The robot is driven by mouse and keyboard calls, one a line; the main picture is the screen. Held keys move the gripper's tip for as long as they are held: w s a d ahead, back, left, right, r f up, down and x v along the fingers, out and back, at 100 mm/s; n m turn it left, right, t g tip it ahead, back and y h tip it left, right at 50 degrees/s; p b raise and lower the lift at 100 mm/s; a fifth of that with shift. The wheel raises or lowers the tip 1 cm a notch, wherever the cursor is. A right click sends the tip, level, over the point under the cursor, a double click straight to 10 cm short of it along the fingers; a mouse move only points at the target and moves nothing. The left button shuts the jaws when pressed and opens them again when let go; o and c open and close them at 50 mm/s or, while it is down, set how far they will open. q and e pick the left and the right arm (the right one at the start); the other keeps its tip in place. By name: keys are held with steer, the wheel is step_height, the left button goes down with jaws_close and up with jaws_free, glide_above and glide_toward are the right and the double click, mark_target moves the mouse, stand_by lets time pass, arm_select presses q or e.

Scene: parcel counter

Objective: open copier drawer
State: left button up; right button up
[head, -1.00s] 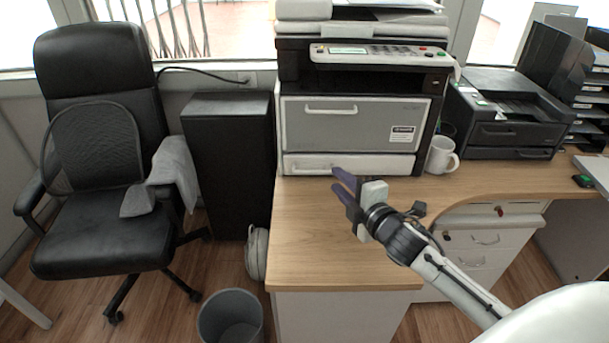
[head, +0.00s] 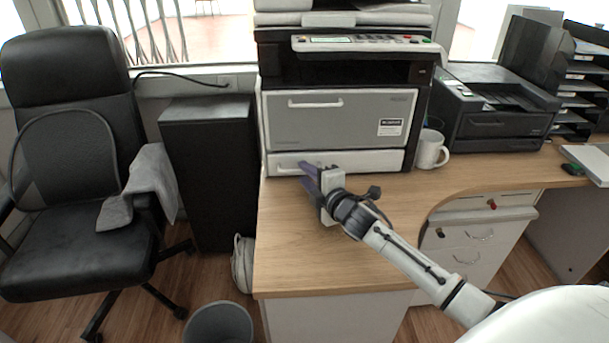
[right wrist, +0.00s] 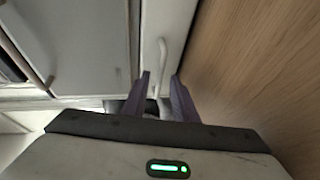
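The copier (head: 345,60) stands at the back of the wooden counter. Its grey front panel (head: 350,122) has a white bar handle. Below it is a low white drawer (head: 385,160), shut flush with the copier body. My right gripper (head: 305,173) is at the left part of this drawer and hides some of its handle. In the right wrist view, the drawer handle (right wrist: 163,50) lines up with the gap between the two purple fingers (right wrist: 161,76). The fingers are apart; whether the handle's near end is between them is hard to tell. My left gripper is not in view.
A white mug (head: 430,150) stands right of the copier, beside a black printer (head: 500,125). A black office chair (head: 75,160) with a grey cloth is at left, next to a dark cabinet (head: 208,170). The counter (head: 300,245) in front of the copier is clear.

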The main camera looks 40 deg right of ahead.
steer(key=shift+w+d+f, duration=0.1)
steer(key=shift+w, duration=0.5)
jaws_close()
stand_by(1.1)
